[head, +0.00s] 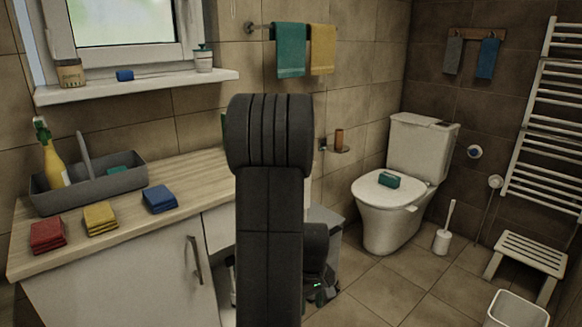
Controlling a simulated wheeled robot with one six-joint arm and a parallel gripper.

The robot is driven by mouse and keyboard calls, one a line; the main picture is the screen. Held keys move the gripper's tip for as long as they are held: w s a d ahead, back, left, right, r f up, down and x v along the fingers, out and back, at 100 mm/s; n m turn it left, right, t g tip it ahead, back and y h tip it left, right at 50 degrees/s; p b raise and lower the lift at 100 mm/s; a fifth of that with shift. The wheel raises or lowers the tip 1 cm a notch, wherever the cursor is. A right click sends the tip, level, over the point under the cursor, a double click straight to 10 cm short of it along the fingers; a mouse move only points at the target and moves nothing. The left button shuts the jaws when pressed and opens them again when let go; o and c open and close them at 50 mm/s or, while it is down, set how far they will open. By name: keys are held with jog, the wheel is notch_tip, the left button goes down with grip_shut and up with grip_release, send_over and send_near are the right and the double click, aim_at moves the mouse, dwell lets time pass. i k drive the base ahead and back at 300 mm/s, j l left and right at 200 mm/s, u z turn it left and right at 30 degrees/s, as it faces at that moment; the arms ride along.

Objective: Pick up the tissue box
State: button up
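A small teal block (389,180) lies on the closed white lid of the toilet (388,216), right of centre in the head view. It is box-shaped and the likeliest match for the tissue box, but it is too small to tell for sure. My dark arm stands upright in the middle of the view, left of the toilet and apart from the teal block. My gripper's fingers cannot be made out. The arm hides part of the worktop and the wall behind it.
A wooden worktop (120,255) at left holds a grey caddy (105,188) with a yellow bottle, and red, yellow and blue folded cloths. A toilet brush (442,238), a white stool (530,252) and a white bin (516,310) stand at right. Floor before the toilet is clear.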

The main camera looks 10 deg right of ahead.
aim_at(387, 179)
jog(key=i+l, duration=0.2)
jog(key=l, duration=0.2)
jog(key=i+l+u, duration=0.1)
jog(key=i+l, duration=0.35)
jog(key=l, duration=0.3)
jog(key=i+l, duration=0.2)
jog(key=l, duration=0.2)
jog(key=i+l+u, duration=0.1)
jog(key=l, duration=0.3)
jog(key=i+l, duration=0.3)
jog(key=i+l+u, duration=0.1)
jog(key=i+l, duration=0.2)
jog(key=l, duration=0.15)
jog(key=i+l, duration=0.25)
jog(key=l, duration=0.15)
jog(key=i+l, duration=0.3)
jog(key=i+l+u, duration=0.1)
jog(key=i+l, duration=0.15)
jog(key=l, duration=0.25)
jog(key=i+l, duration=0.25)
jog(key=l, duration=0.15)
